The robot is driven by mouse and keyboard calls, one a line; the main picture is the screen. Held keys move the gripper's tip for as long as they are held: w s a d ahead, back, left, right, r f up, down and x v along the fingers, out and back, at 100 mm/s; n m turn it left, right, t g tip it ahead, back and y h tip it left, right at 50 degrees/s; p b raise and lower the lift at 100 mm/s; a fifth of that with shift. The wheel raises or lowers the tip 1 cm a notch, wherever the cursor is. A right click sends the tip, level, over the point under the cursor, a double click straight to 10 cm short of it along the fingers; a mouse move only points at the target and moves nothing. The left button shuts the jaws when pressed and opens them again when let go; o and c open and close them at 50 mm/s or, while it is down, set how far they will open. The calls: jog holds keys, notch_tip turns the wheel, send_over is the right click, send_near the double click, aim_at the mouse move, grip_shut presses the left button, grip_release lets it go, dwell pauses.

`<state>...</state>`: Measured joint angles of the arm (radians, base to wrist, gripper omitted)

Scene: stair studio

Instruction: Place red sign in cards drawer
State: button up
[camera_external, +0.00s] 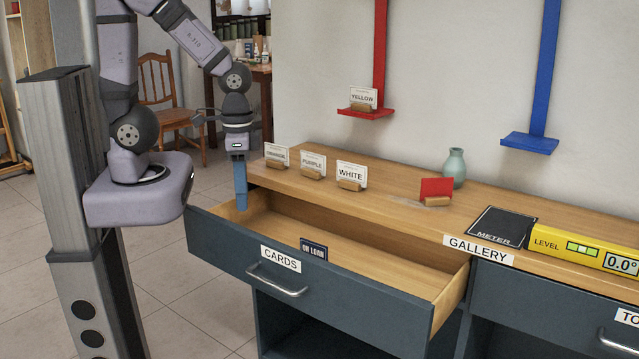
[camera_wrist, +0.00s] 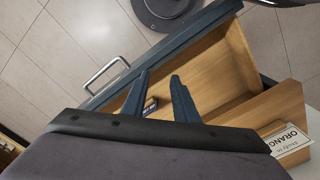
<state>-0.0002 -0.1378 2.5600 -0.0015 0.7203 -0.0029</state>
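The red sign (camera_external: 436,187) stands in a small wooden holder on the counter, left of the green vase. The cards drawer (camera_external: 280,285) is pulled open; its inside also shows in the wrist view (camera_wrist: 225,65). A dark blue ON LOAN sign (camera_external: 313,250) is at the drawer's front wall; a small dark piece between my fingers in the wrist view (camera_wrist: 151,105) seems to be it. My gripper (camera_external: 241,207) points down over the drawer's left end, far left of the red sign. Its fingers (camera_wrist: 160,76) are apart with nothing held between them.
ORANGE (camera_external: 276,153), PURPLE (camera_external: 312,161) and WHITE (camera_external: 351,174) cards stand on the counter's left part. A green vase (camera_external: 454,167), black METER panel (camera_external: 499,227) and yellow level (camera_external: 580,248) are on the right. A red wall shelf (camera_external: 366,112) holds a YELLOW card.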

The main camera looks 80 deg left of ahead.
notch_tip(320, 180, up, 6)
jog(key=t+b, duration=0.4)
jog(key=t, duration=1)
send_near(451, 203)
jog(key=w+r, duration=0.1)
jog(key=r, duration=0.1)
jog(key=w+r, duration=0.1)
jog(key=r, duration=0.1)
jog(key=w+r, duration=0.1)
jog(key=r, duration=0.2)
jog(key=shift+d, duration=0.3)
notch_tip(451, 203, down, 4)
jog(key=shift+s+r+g+p, duration=0.15)
jog(key=shift+r+g+p, duration=0.05)
jog(key=shift+g+p, duration=0.15)
jog(key=shift+f, duration=0.45)
jog(key=shift+a+p+x, duration=0.15)
jog(key=shift+p+x, duration=0.25)
jog(key=shift+x, duration=1.4)
jog(key=shift+a+p+x, duration=0.15)
jog(key=shift+p+x, duration=0.25)
jog(key=shift+x, duration=1.45)
jog(key=shift+c, duration=0.7)
grip_shut()
